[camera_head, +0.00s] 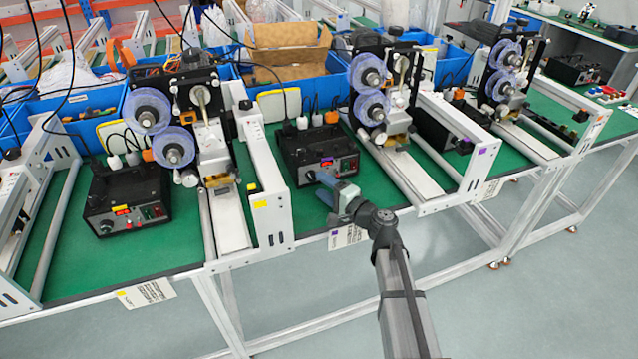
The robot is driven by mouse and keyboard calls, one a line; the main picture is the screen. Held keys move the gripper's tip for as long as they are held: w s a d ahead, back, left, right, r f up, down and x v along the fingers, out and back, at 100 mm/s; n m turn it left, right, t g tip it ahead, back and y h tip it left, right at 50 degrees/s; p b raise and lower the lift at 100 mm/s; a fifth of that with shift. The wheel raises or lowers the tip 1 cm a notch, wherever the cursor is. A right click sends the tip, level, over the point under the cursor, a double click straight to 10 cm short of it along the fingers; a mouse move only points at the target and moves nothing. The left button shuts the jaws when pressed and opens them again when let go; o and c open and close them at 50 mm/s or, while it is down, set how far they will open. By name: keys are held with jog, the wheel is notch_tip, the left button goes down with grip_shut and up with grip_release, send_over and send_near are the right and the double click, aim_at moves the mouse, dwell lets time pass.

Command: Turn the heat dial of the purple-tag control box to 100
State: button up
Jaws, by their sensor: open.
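The control box with the purple tag (312,147) is a black box on the green bench, in the middle of the head view. Its front panel faces me, with a small purple tag (327,160) and a red display. The heat dial (308,177) is at the lower left of that panel; it is small, and its setting cannot be read. My gripper (322,178) is open, directly in front of the panel and just right of the dial. I cannot tell whether it touches the box. It hides part of the lower panel.
A similar black box with a yellow tag (127,190) stands at left. Coder machines with blue reels (371,92) stand on either side of the middle box. A white rail plate (268,190) stands close to its left. Blue bins (300,65) fill the back.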

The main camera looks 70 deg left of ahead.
jog(key=v, duration=1.1)
